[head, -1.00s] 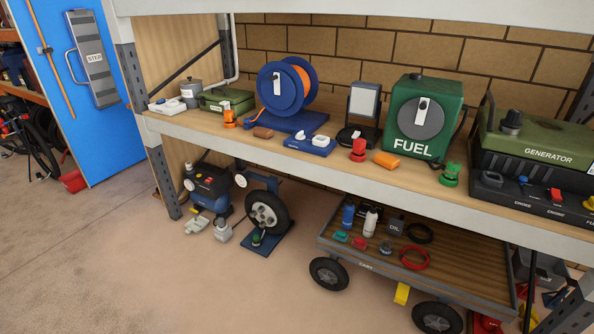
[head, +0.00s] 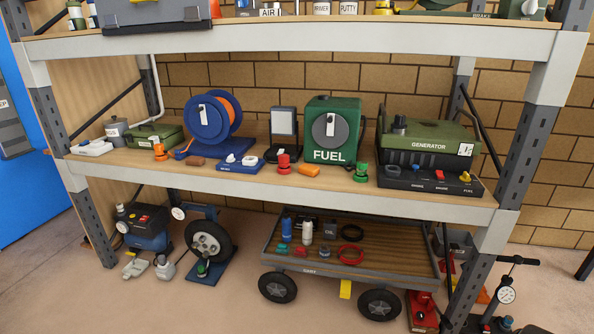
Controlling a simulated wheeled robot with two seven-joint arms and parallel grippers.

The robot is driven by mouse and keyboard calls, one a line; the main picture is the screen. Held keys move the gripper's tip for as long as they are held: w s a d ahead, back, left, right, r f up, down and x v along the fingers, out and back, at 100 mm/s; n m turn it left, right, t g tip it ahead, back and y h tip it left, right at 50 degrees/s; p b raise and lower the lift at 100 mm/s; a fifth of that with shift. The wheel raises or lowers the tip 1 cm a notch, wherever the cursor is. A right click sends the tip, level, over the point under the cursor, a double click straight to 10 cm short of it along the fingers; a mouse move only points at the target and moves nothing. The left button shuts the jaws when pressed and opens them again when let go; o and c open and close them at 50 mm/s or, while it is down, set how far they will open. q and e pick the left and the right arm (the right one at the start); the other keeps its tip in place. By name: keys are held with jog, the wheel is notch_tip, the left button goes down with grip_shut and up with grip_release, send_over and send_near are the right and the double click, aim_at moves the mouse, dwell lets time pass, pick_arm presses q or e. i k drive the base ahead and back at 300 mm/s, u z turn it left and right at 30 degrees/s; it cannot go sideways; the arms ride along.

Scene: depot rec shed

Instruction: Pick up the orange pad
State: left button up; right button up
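The orange pad (head: 309,170) is a small flat block lying on the wooden middle shelf, near its front edge. It sits in front of the green FUEL box (head: 345,115), between a red knob-like piece (head: 284,163) on its left and a green one (head: 361,172) on its right. It appears apart from both. Neither of my grippers is in view.
The shelf's pale front beam (head: 270,186) runs just below the pad. A blue hose reel (head: 207,120) and a blue tray (head: 240,165) stand to the left, a generator (head: 430,140) to the right. An upper shelf (head: 300,38) hangs above. A cart (head: 350,270) stands below.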

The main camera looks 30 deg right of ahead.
aim_at(306, 169)
jog(key=u, duration=0.45)
jog(key=i, duration=1.9)
jog(key=z, duration=1.15)
jog(key=i, duration=0.65)
jog(key=z, duration=0.75)
